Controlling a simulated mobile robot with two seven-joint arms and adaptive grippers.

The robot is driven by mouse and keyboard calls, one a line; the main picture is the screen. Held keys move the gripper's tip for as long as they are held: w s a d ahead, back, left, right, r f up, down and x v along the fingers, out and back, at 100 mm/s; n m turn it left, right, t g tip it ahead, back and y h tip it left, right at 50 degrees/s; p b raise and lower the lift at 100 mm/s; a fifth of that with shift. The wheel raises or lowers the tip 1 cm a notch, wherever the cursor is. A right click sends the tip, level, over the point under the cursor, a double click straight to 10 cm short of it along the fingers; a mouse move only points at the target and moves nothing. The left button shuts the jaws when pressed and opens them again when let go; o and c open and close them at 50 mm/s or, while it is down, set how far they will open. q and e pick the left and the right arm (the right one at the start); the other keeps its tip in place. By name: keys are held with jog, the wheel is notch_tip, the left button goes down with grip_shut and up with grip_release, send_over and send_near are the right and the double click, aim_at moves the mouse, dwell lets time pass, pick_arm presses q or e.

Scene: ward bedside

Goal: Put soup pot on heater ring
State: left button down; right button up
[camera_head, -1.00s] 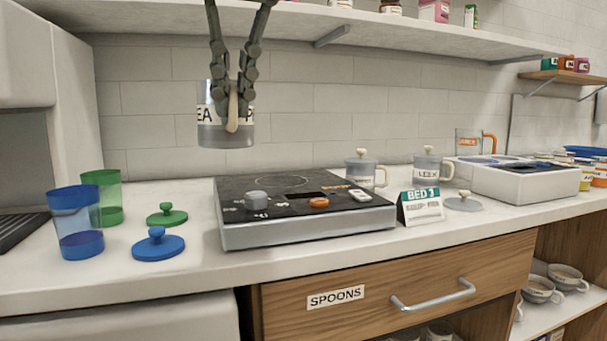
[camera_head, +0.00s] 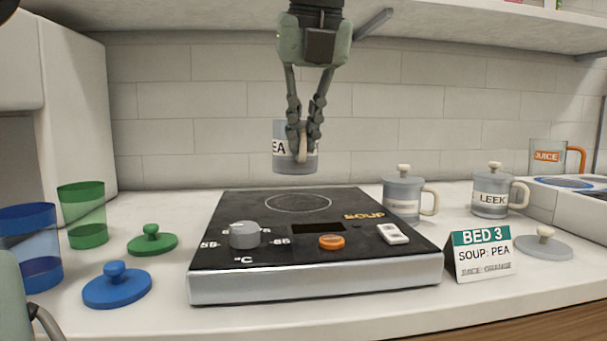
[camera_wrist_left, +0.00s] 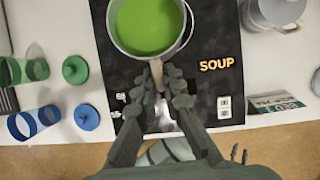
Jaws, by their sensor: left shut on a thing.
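The soup pot (camera_head: 295,166), a grey cup with a label reading "EA" where the fingers leave it bare, hangs upright in the air. My left gripper (camera_head: 303,140) is shut on its cream handle, which faces me. In the left wrist view the pot (camera_wrist_left: 147,28) is open and holds green soup, with my left gripper (camera_wrist_left: 162,82) on the handle. The heater ring (camera_head: 298,202) is a thin circle on the black hot plate top (camera_head: 250,208). The pot is above and apart from it, and hides the ring in the wrist view. My right gripper is not in view.
A "LEEK" pot (camera_head: 491,197), another lidded pot (camera_head: 402,200) and a "BED 3" card reading soup pea (camera_head: 483,254) stand right of the plate. A grey lid (camera_head: 543,246) lies farther right. Blue (camera_head: 30,250) and green (camera_head: 82,218) tumblers with lids stand left.

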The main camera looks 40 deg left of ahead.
aim_at(303, 174)
pick_arm(q)
jog(key=w+a+f, duration=0.2)
jog(key=w, duration=0.1)
jog(key=shift+a+f, duration=0.2)
jog(key=shift+a, duration=0.2)
jog(key=shift+f, duration=1.95)
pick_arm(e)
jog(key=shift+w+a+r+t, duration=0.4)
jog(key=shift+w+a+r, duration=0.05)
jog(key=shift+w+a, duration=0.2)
pick_arm(q)
jog(key=c, duration=1.6)
grip_release()
jog(key=shift+c, duration=0.2)
